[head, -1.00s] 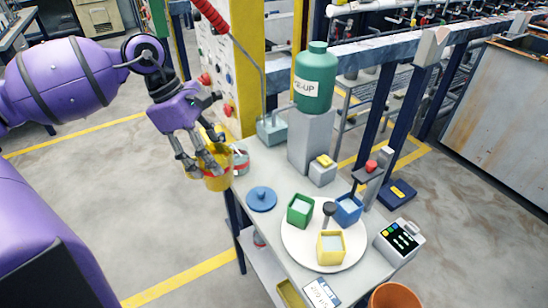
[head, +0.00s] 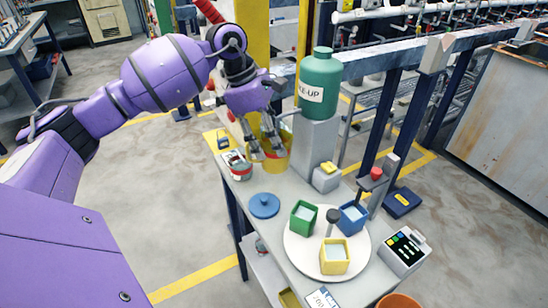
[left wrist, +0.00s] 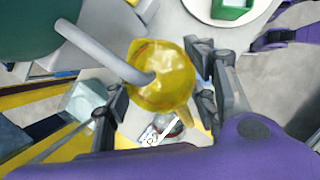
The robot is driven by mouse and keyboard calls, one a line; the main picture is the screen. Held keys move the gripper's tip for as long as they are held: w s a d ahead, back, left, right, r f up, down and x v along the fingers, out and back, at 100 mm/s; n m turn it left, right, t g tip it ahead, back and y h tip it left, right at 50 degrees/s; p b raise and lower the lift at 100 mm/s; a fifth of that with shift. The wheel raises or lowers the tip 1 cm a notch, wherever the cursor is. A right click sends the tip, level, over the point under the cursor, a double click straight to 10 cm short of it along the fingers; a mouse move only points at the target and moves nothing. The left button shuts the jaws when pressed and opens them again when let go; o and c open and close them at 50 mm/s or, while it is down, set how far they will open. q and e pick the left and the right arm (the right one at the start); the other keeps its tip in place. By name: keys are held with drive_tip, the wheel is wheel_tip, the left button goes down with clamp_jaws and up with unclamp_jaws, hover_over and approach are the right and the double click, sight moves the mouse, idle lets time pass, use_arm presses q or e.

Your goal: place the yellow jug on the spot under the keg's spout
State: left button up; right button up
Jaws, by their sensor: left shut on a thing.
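The yellow jug (head: 276,160) is in my left gripper (head: 265,152), at the far end of the bench beside the keg stand. The green keg (head: 318,82) stands on a grey block, its grey spout (head: 286,111) pointing left. In the left wrist view the jug (left wrist: 158,84) lies between the fingers (left wrist: 160,100), and the spout's end (left wrist: 143,77) overlaps its open top. I cannot tell whether the jug's base touches the bench. The spot under the spout is hidden.
A red-and-white can (head: 240,170) stands left of the jug. A blue lid (head: 264,205) and a white plate (head: 300,248) with green, blue and yellow containers are nearer. A small grey block with a yellow top (head: 326,175) stands before the keg stand.

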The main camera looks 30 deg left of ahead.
sight(275, 160)
use_arm(q)
wheel_tip(275, 160, down, 2)
drive_tip(key=shift+w+d, duration=0.1)
drive_tip(key=shift+f+p, duration=0.3)
drive_tip(key=shift+f, duration=0.5)
wheel_tip(275, 160, down, 2)
drive_tip(key=shift+f, duration=0.2)
drive_tip(key=shift+w+d+f+p, duration=0.1)
drive_tip(key=shift+w+f+p, duration=0.1)
drive_tip(key=shift+p, duration=0.25)
drive_tip(key=shift+f, duration=0.45)
drive_tip(key=o, duration=1)
drive_tip(key=shift+o, duration=0.9)
